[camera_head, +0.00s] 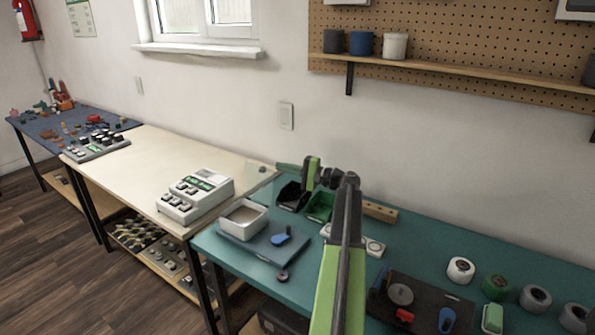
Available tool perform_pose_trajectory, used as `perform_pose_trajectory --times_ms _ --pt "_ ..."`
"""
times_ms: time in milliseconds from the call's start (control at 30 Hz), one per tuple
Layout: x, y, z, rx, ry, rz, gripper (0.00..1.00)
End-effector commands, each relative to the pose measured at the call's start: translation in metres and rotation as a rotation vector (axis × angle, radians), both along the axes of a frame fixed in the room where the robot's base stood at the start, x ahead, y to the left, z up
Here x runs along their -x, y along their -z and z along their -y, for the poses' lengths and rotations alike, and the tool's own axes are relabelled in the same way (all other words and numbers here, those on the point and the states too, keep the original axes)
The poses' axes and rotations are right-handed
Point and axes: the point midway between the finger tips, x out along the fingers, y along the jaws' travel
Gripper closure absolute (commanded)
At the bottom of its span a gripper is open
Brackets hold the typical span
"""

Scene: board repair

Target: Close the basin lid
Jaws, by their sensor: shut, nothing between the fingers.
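The white rectangular basin (262,222) sits on a blue-grey plate near the left end of the teal bench. Its top is uncovered, and its pale inside shows. A pale, see-through panel (257,173) stands behind the basin; it looks like the raised lid, but its hinge cannot be made out. My gripper (281,165) is shut and empty. It points left, above and behind the basin, with its tip close to the panel's right side. I cannot tell whether they touch.
Black and green bins (320,207) stand below my gripper. A white device (196,195) is on the cream bench to the left. Several tape rolls (461,270) stand at right.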

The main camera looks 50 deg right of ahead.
Motion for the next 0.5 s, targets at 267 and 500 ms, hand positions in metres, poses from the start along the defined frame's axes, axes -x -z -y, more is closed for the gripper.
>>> perform_pose_trajectory --times_ms 267,500 --pt "-0.005 -0.007 -0.037 0.0 0.0 0.0 1.0" --pt "-0.006 -0.007 -0.041 0.0 0.001 0.0 1.0"
